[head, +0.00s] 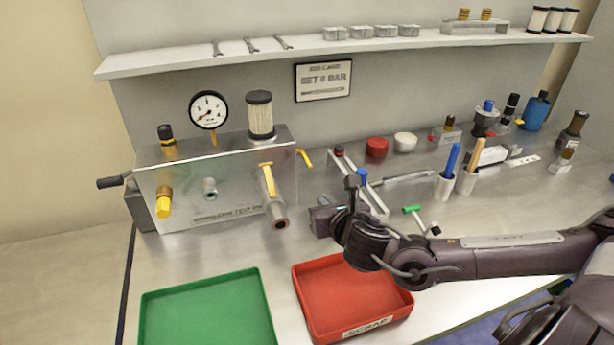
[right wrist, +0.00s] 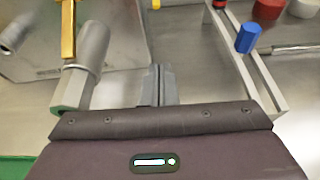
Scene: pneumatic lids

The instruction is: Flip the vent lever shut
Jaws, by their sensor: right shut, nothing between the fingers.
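The metal test box (head: 215,185) stands at the left of the bench. A yellow lever (head: 266,180) sits on the grey outlet pipe (head: 279,215) at its front and points up along the panel. In the right wrist view the same yellow lever (right wrist: 68,28) stands above the pipe (right wrist: 85,75). A second yellow lever (head: 305,157) sticks out at the box's right side. No label shows which one is the vent lever. My right gripper (head: 322,208) is shut and empty, just right of the pipe and apart from it; its fingers (right wrist: 157,85) show together. My left gripper is out of view.
A red scrap tray (head: 302,295) and a green tray (head: 150,320) lie in front. A metal rail (head: 372,200) with blue and red knobs stands right of my gripper. Cups, caps and bottles stand farther right. A shelf (head: 180,65) runs above.

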